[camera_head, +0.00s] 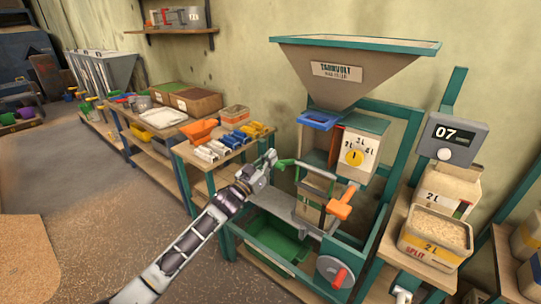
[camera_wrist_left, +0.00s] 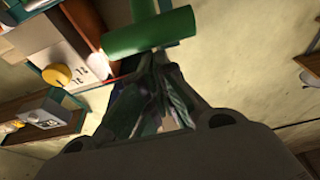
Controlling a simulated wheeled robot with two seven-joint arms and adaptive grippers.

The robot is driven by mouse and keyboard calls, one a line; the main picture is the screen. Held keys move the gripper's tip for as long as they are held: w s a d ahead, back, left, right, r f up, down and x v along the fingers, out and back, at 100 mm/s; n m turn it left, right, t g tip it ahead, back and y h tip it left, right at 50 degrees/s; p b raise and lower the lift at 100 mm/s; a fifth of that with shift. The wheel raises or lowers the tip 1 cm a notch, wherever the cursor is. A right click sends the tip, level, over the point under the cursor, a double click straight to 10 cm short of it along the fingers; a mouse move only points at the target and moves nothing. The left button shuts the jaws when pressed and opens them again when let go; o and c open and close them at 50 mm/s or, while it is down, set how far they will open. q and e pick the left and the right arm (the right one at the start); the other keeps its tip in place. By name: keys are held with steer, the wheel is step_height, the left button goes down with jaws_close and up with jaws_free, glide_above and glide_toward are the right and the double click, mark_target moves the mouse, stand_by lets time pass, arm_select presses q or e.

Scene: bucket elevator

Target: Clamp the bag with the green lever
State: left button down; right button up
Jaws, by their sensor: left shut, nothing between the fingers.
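The green lever (camera_head: 285,163) sticks out to the left from the clamp frame (camera_head: 318,172) below the hopper. In the left wrist view it is a thick green cylinder (camera_wrist_left: 150,32) just beyond the fingertips. My left gripper (camera_head: 270,158) is shut and empty, its tips close to the lever's end. In the left wrist view its fingers (camera_wrist_left: 160,62) meet at the cylinder's lower edge; I cannot tell whether they touch it. A tan surface (camera_head: 309,190) shows behind the frame bars; I cannot tell whether it is the bag. A pale piece at the bottom edge may be my right gripper (camera_head: 402,295).
The hopper (camera_head: 345,75) stands above a dial box (camera_head: 357,150). An orange handle (camera_head: 342,203) and a red crank (camera_head: 340,277) are on the machine's right. A green bin (camera_head: 270,240) sits below. A tool table (camera_head: 225,148) stands left, and a display (camera_head: 452,138) right.

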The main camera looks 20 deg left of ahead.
steer(key=shift+s+f, duration=0.1)
steer(key=shift+s, duration=0.15)
stand_by(0.5)
steer(key=shift+w+a, duration=0.15)
steer(key=shift+w+a, duration=0.25)
steer(key=shift+w, duration=0.05)
